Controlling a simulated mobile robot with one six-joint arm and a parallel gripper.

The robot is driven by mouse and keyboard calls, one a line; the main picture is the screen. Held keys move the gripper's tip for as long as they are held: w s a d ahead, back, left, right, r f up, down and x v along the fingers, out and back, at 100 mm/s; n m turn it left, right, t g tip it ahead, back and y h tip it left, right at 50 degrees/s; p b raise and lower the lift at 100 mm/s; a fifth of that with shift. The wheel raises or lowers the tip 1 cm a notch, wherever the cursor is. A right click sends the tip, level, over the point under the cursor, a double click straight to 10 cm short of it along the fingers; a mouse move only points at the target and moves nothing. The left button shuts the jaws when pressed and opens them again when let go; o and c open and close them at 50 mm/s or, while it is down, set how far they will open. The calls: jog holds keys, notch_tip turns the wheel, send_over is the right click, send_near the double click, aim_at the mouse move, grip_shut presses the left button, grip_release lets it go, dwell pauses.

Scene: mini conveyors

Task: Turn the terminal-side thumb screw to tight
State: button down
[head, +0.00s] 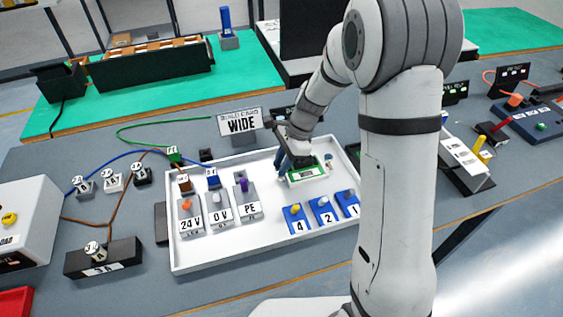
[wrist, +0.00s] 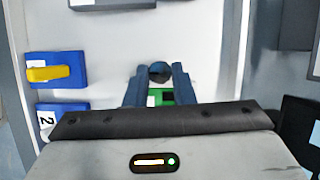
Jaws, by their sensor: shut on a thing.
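My gripper (head: 283,160) reaches down to the left side of a green board (head: 307,174) in the white tray (head: 190,258). In the wrist view, the two blue fingers of my gripper (wrist: 160,78) stand on either side of a dark round thumb screw (wrist: 160,70) and are shut on it. Part of the green board (wrist: 160,97) shows between the fingers. In the head view my gripper hides this screw. Another small round knob (head: 328,158) stands at the board's right side. How tight the held screw is cannot be told.
Blue blocks with lever knobs, labelled 4 (head: 297,225), 2 (head: 323,210) and 1 (head: 349,203), stand at the tray's front right. Grey terminal blocks 24V (head: 190,222), 0V (head: 218,215) and PE (head: 249,207) stand at the left. A WIDE sign (head: 241,123) stands behind.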

jog(key=n, duration=0.1)
jog(key=n+g+p, duration=0.1)
jog(key=n, duration=0.1)
jog(key=shift+w+r+h, duration=0.1)
jog(key=shift+w+h, duration=0.1)
jog(key=shift+h, duration=0.1)
jog(key=n, duration=0.2)
jog(key=n+g+h+p, duration=0.1)
jog(key=n, duration=0.2)
jog(key=shift+w+a+h, duration=0.1)
jog(key=shift+w+h, duration=0.05)
jog(key=shift+h, duration=0.15)
jog(key=n, duration=0.2)
jog(key=n+h, duration=0.1)
jog(key=n, duration=0.2)
jog(key=shift+w+a+g+h+p, duration=0.1)
jog(key=shift+a+g+h+p, duration=0.1)
jog(key=shift+g+h+p, duration=0.15)
jog(key=shift+a+r+n+h, duration=0.15)
jog(key=shift+n+h, duration=0.25)
jog(key=shift+n, duration=0.65)
jog(key=shift+a+f+n+h, duration=0.1)
jog(key=shift+n+h, duration=0.25)
jog(key=shift+n, duration=0.7)
jog(key=c, duration=1.2)
grip_release()
jog(key=shift+c, duration=0.2)
